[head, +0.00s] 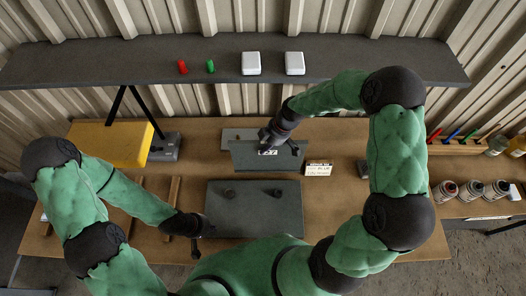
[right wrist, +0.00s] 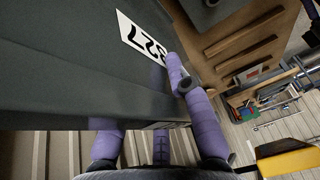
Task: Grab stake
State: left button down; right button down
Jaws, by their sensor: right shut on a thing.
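No item in view is clearly a stake. My right gripper (head: 284,142) is shut on the edge of a dark grey panel (head: 258,160) with a white number label. In the right wrist view the panel (right wrist: 70,70) fills the upper left.
A grey shelf (head: 120,68) at the back holds red and green pieces (head: 210,66) and two white boxes (head: 251,64). A yellow bin (head: 112,143) stands left on the wooden bench (head: 190,133). Coloured rods (head: 452,134) and several cans (head: 471,190) are at the right.

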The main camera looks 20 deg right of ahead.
aim_at(268, 158)
jog(key=shift+w+a+f+b, duration=0.1)
jog(key=shift+w+f+b, duration=0.15)
jog(key=shift+f, duration=0.75)
jog(key=shift+w+f+b, duration=0.25)
jog(key=shift+f, duration=0.85)
jog(key=c, duration=1.1)
grip_release()
jog(key=shift+s, duration=0.1)
